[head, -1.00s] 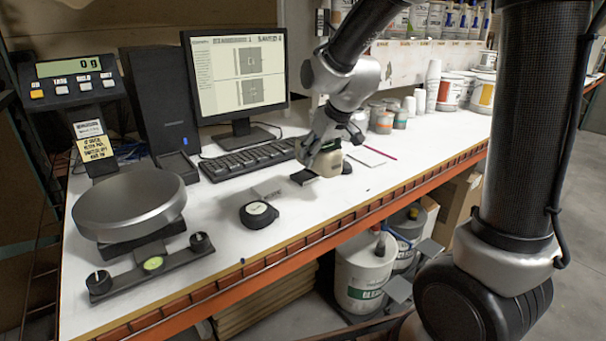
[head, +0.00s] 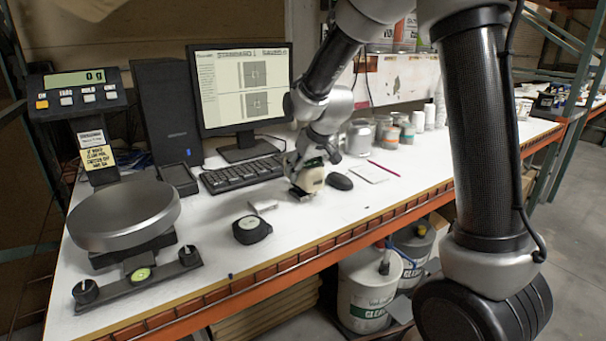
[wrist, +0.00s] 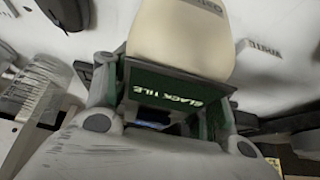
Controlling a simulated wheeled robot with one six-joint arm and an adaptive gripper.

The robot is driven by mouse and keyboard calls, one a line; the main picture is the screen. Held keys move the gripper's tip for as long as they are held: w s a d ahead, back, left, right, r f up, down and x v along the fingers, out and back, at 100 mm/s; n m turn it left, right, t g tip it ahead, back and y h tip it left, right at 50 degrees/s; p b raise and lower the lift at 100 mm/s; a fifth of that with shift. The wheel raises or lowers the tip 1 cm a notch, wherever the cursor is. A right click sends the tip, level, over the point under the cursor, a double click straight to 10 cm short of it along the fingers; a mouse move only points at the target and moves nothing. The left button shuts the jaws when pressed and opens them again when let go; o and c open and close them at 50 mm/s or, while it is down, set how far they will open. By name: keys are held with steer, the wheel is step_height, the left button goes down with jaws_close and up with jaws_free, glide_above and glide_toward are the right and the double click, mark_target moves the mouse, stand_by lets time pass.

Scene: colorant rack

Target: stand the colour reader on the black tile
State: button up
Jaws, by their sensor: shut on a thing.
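The colour reader (head: 311,180) is a cream body, held low over the white bench in the head view. Its cream end (wrist: 180,38) and a dark green panel reading "BLACK TILE" show in the wrist view. My gripper (head: 304,166) is shut on it from above, with a finger on each side in the wrist view. A small dark flat piece, apparently the black tile (head: 299,194), shows at the reader's lower left edge. The reader hides part of it, and I cannot tell whether the two touch.
A black mouse (head: 339,181) lies close to the right of the reader. A small pale block (head: 263,205) and a round black gauge (head: 252,229) lie to the left. The keyboard (head: 240,174) is behind, with a notepad (head: 370,173) farther right.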

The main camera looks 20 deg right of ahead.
steer(key=shift+f, duration=0.65)
steer(key=o, duration=1.7)
steer(key=shift+f, duration=0.15)
